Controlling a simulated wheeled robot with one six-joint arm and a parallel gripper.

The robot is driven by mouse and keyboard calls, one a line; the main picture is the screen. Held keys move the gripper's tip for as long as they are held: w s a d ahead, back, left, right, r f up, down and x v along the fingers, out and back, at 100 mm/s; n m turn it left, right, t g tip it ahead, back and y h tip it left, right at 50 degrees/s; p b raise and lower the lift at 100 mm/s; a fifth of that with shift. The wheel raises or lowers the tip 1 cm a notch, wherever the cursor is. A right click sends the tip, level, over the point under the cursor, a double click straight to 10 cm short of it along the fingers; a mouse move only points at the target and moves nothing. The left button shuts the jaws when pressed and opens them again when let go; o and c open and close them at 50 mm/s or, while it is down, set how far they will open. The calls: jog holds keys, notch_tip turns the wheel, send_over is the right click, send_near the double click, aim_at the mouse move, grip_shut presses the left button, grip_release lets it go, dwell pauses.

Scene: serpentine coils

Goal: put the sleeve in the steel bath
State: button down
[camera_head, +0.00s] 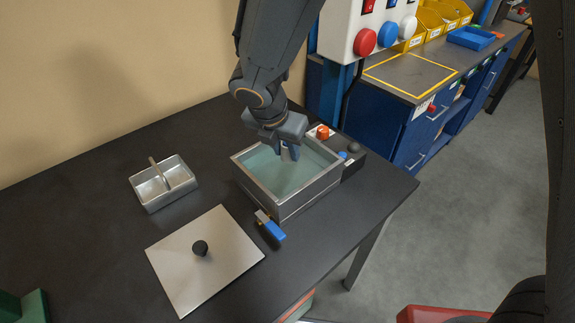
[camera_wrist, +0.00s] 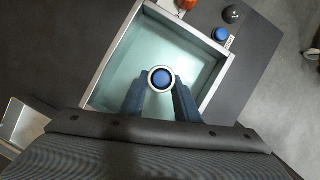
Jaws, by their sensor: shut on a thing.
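The steel bath (camera_head: 284,208) is an open rectangular box with pale green liquid, standing on the dark table. It also shows in the wrist view (camera_wrist: 110,65). My gripper (camera_wrist: 161,98) points down over the bath, its two fingers closed on the sleeve (camera_wrist: 161,68). The sleeve shows end-on as a pale round ring with a blue centre, within the bath's outline. In the head view my gripper (camera_head: 288,150) is over the back part of the bath and mostly hides the sleeve. I cannot tell whether the sleeve touches the liquid.
A flat steel lid (camera_head: 225,255) with a black knob lies in front of the bath. A blue-ended item (camera_head: 273,230) lies by the bath's front corner. A control block (camera_head: 350,158) with knobs adjoins the bath's right side.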

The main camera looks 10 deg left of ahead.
jog(key=shift+a+f, duration=0.15)
jog(key=shift+f, duration=3.25)
jog(key=shift+f, duration=0.1)
jog(key=c, duration=1.4)
grip_release()
jog(key=shift+o, duration=0.2)
jog(key=shift+s, duration=0.1)
